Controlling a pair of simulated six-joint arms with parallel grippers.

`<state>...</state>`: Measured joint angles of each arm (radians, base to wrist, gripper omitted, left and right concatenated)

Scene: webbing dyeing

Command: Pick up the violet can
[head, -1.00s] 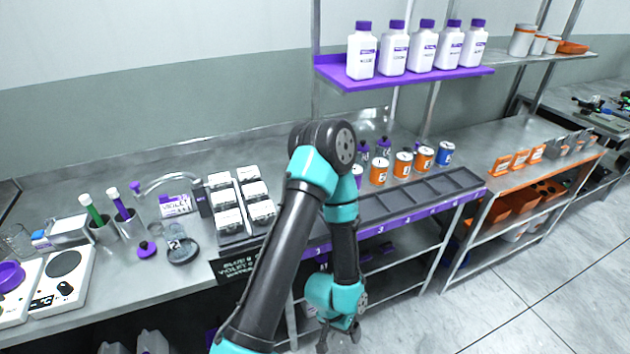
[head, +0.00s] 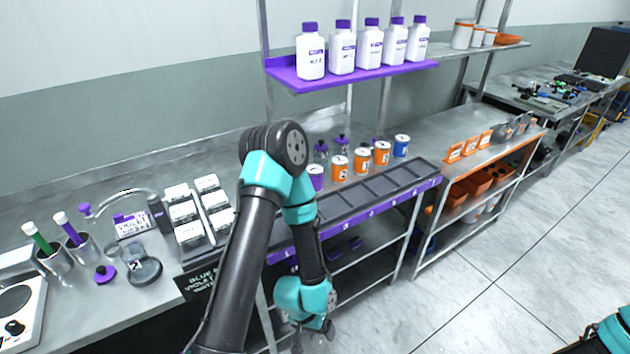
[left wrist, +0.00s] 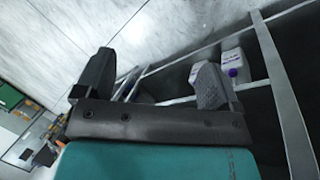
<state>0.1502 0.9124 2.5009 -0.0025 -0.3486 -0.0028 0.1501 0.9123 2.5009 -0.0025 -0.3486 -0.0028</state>
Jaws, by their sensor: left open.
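The violet can (head: 316,177) stands upright on the bench behind the divided tray, at the left end of a row of cans. My left arm stands just left of it and partly covers that side. My left gripper (head: 313,338) hangs low in front of the bench, well below and apart from the can. In the left wrist view its two fingers (left wrist: 152,82) are spread with nothing between them. The can does not show in the left wrist view. My right gripper is not in view.
Orange cans (head: 340,167) and a blue can (head: 401,146) stand right of the violet can. The dark divided tray (head: 385,187) lies in front of them, its visible compartments empty. A purple shelf (head: 350,75) with white bottles hangs above. White boxes (head: 190,234) stand left of my arm.

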